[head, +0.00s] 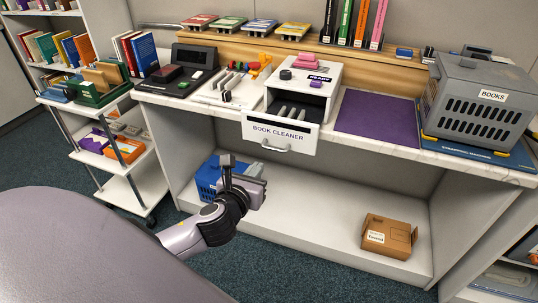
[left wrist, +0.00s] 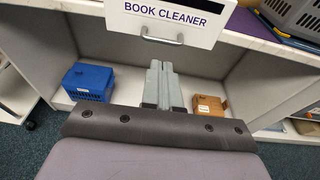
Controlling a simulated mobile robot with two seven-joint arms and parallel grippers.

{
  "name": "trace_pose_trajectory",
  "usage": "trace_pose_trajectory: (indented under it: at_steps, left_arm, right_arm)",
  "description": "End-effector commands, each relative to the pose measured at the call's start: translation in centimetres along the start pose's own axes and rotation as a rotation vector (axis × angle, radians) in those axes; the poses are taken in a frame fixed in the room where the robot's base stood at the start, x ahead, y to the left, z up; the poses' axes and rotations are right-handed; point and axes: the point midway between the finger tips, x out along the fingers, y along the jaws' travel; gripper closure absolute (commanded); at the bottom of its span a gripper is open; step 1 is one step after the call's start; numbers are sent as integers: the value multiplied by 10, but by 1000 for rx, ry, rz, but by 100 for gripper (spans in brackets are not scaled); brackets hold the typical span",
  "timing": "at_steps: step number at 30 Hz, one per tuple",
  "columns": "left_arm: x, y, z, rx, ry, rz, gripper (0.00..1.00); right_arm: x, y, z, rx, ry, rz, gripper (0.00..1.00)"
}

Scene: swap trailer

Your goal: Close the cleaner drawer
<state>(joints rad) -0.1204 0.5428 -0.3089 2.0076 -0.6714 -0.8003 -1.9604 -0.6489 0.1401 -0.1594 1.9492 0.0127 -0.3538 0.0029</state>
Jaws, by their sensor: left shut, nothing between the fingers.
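The book cleaner (head: 304,85) is a white box on the counter with a "READY" label. Its drawer front (head: 279,138), marked "BOOK CLEANER", stands pulled out past the counter edge, and its dark inside with grey pieces shows. The drawer's handle (head: 275,146) faces me. In the left wrist view the drawer front (left wrist: 165,16) and handle (left wrist: 162,40) are at the top. My left gripper (head: 240,166) is shut and empty, below and left of the drawer, apart from it. The gripper's fingers also show in the left wrist view (left wrist: 161,70). My right gripper is not in view.
A purple mat (head: 377,119) and grey "BOOKS" crate (head: 478,105) are right of the cleaner. A blue basket (head: 209,177) and cardboard box (head: 389,236) sit on the low shelf. A book trolley (head: 120,150) stands left. The space before the drawer front is clear.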

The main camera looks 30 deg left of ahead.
Motion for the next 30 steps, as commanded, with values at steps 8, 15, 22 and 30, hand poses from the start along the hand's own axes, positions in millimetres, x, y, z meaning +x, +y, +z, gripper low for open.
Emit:
trace_pose_trajectory:
  at_steps: [8,15,22,30]
  left_arm:
    - [49,0,0,-3,-2,2,100]
    - [78,0,0,-3,0,1,100]
    - [88,0,0,-3,0,-1,100]
    - [88,0,0,-2,1,-1,100]
  right_arm:
    - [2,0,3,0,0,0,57]
    - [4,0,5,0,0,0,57]
    - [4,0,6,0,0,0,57]
    - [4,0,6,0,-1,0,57]
